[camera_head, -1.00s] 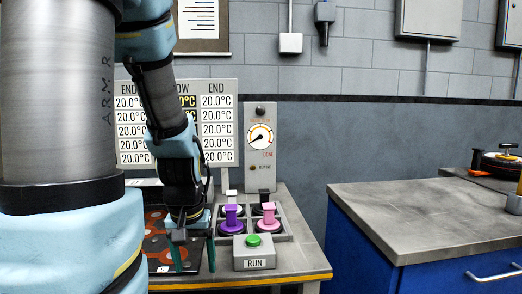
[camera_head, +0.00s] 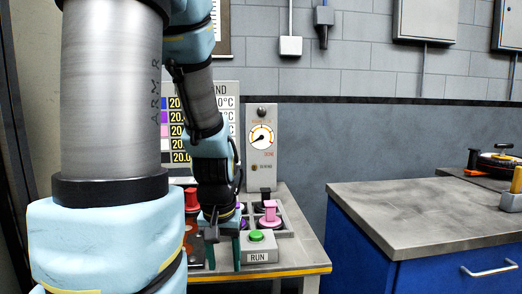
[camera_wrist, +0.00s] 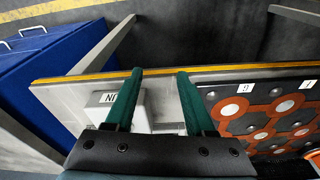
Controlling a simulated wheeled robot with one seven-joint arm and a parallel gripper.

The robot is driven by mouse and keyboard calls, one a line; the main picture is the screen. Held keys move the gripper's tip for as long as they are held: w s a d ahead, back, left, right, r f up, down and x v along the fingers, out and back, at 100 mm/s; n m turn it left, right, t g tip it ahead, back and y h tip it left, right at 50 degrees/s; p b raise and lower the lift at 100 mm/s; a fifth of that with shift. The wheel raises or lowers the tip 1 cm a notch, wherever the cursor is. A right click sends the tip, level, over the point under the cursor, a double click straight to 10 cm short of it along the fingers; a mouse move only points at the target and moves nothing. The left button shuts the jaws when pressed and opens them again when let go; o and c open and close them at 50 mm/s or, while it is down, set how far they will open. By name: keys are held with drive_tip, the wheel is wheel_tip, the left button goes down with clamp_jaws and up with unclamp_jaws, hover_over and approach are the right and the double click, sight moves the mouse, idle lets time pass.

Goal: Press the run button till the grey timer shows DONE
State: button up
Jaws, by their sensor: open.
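The green run button (camera_head: 256,236) sits on top of a grey box marked RUN (camera_head: 262,257) at the front of the bench. The grey timer (camera_head: 262,150) stands upright behind it, with a round white dial; its needle and small lettering are too small to read surely. My gripper (camera_head: 224,266) points down, open and empty, just left of the RUN box in the head view. The button's top is hidden there.
Pink (camera_head: 269,212) and purple-handled pieces sit in a tray behind the RUN box, partly covered by my arm. A temperature board (camera_head: 228,125) stands behind. A blue cabinet (camera_head: 400,255) stands right, across a gap.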

clamp_jaws()
idle(1.4)
